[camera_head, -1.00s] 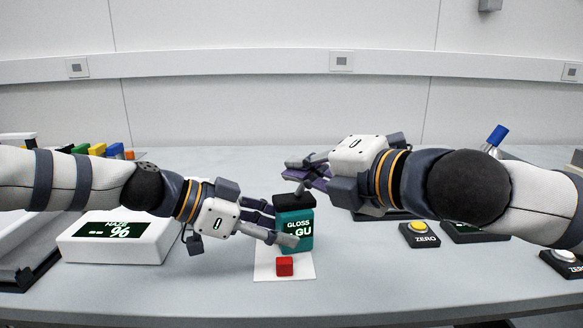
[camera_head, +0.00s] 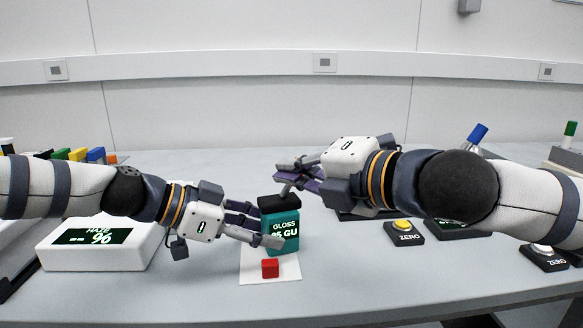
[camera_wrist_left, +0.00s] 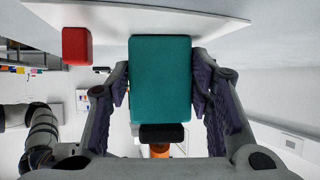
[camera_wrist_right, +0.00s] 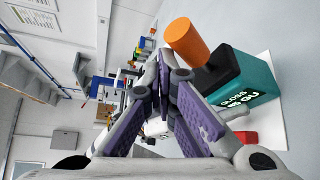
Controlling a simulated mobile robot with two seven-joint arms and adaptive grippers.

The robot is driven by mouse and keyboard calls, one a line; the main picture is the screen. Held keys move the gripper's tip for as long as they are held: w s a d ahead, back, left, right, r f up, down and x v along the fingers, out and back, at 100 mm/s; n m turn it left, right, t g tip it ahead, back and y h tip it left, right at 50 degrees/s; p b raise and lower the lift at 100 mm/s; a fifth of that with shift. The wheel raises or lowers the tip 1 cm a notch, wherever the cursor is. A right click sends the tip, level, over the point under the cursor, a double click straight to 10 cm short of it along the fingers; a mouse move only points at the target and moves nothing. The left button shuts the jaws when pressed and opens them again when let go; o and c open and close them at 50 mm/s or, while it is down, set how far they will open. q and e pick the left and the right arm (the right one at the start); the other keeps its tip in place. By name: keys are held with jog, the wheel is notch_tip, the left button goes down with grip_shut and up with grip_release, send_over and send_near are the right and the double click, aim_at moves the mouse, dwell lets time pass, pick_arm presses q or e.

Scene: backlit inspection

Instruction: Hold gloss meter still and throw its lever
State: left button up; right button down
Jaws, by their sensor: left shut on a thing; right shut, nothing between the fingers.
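The gloss meter (camera_head: 284,232) is a teal box with a black top, upright on a white sheet (camera_head: 255,273). My left gripper (camera_head: 264,225) is shut on its sides; the left wrist view shows the teal body (camera_wrist_left: 160,80) between the pads. One finger covers part of the display, which reads GLOSS and a partly hidden GU value. The lever's orange knob (camera_wrist_right: 187,42) shows beside the meter's dark top in the right wrist view; the head view hides it. My right gripper (camera_head: 285,172) is shut and empty, just above the meter's top. Its fingertips appear apart from the knob.
A red block (camera_head: 270,268) sits on the sheet in front of the meter. A white haze meter (camera_head: 95,258) stands at left. A yellow-button ZERO box (camera_head: 403,232) and a white-button ZERO box (camera_head: 544,258) are at right. The front middle of the table is clear.

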jog(key=s+d+f, duration=0.2)
jog(key=s+d, duration=0.3)
jog(key=s, duration=0.2)
jog(key=shift+s+d+f, duration=0.25)
jog(key=shift+d, duration=0.15)
dwell(0.6)
pick_arm(q)
jog(key=o, duration=0.9)
jog(key=shift+o, duration=0.2)
